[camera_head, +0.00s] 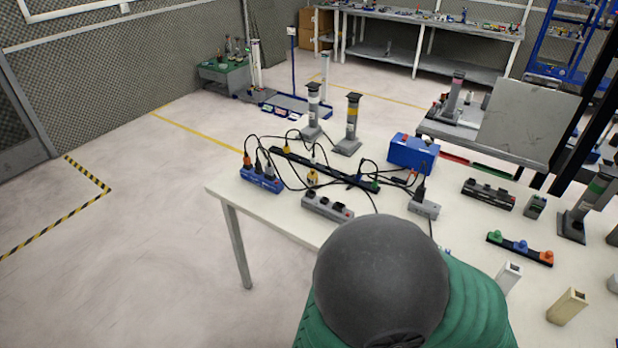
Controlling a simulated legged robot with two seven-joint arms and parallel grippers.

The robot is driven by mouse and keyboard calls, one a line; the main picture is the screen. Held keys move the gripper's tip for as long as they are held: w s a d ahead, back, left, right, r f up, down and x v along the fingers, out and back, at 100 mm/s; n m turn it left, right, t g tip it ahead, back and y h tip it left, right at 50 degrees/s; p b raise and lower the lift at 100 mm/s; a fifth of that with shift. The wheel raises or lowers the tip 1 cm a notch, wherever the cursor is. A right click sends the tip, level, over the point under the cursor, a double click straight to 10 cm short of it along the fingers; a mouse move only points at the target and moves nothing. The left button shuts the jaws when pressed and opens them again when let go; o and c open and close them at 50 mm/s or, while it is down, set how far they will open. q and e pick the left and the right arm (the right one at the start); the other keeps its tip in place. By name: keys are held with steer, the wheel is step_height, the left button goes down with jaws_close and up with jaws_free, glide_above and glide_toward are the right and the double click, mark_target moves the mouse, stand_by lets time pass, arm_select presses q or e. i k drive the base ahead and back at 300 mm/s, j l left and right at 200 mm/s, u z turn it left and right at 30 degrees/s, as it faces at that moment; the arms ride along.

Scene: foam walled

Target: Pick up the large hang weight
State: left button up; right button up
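I cannot surely tell which thing is the large hang weight. Upright grey posts with dark caps and square bases stand at the table's far side: one with a white band (313,108) and one with a yellow band (352,122). Another post with a green band (594,195) stands at the right edge. A big dark grey rounded form (381,280) over a green ribbed form (468,305) fills the bottom middle and hides part of the table; I cannot tell what it is. Neither of my grippers shows.
The white table (460,235) holds power strips with cables, a blue box (413,153), a strip with coloured knobs (520,248) and a beige block (567,306). Open floor (120,265) lies to the left. A long shelf bench (430,35) stands at the back.

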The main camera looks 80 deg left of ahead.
mark_target(312, 176)
steer(key=u, duration=2.75)
steer(key=i+j+z, duration=0.3)
steer(key=i+j, duration=0.55)
steer(key=i, duration=0.15)
steer(key=i+j+z, duration=0.35)
steer(key=i+j, duration=0.55)
steer(key=j, duration=0.15)
